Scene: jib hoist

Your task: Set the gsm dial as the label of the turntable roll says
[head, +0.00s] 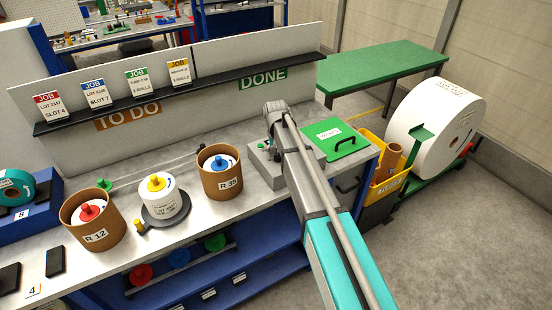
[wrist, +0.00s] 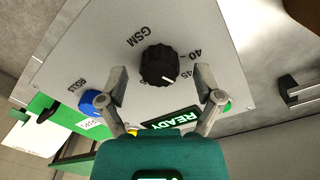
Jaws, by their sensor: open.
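The black gsm dial (wrist: 159,64) is on a grey panel in the wrist view, under the word GSM. Its white mark points to the lower right, just past the 45; the number near there is partly hidden. My gripper (wrist: 161,82) is open, one finger on each side of the dial, not visibly gripping it. The turntable roll (head: 163,200) is white with a yellow hub and stands on a dark turntable (head: 166,222) in the head view. Its label print is too small to read. In the head view my arm hides the dial.
The panel also has a blue ROLLS knob (wrist: 91,102), a green READY display (wrist: 172,120) and a green button (wrist: 226,106). A green board with a handle (head: 335,140) lies right of the control box (head: 262,160). Cardboard tubs (head: 220,183) stand left on the bench.

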